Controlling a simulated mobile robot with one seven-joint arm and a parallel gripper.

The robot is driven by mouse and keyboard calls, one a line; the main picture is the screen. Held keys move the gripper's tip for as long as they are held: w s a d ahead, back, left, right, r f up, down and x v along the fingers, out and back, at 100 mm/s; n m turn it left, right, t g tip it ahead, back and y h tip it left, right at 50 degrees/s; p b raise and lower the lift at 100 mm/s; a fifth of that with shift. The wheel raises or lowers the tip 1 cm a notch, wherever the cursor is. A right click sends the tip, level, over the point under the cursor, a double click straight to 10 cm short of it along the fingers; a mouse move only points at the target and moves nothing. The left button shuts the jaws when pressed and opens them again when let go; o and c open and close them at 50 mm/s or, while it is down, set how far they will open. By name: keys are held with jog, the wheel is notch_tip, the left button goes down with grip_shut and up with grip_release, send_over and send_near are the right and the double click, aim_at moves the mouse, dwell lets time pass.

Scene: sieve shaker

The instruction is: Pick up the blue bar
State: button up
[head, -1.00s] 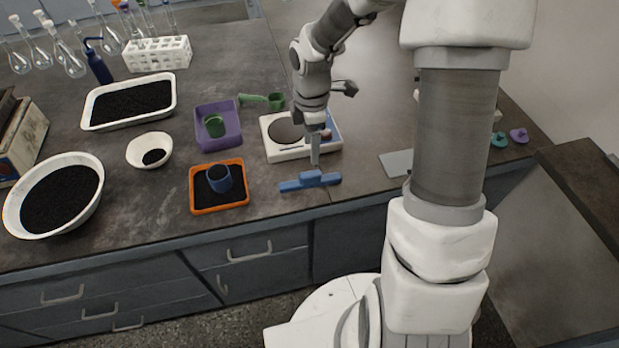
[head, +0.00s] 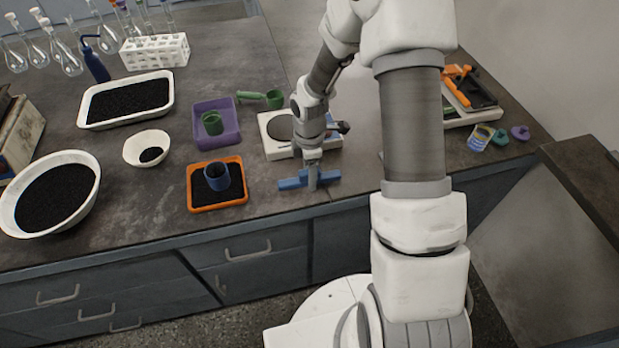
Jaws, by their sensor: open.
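The blue bar (head: 291,183) lies on the counter near its front edge, to the right of the orange tray. It has a raised middle part, now mostly hidden by my gripper. My gripper (head: 312,184) points down over the middle of the bar, with its fingers low at the bar's raised part. The jaws are open. Whether the fingers touch the bar cannot be told from this view.
The orange tray (head: 218,207) holds a blue cup (head: 218,176) to the left. A white scale (head: 270,147) stands just behind my gripper. A purple tray (head: 230,133) with a green cup lies farther back. The counter's front edge is close to the bar.

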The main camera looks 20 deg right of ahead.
grip_shut()
dwell(0.3)
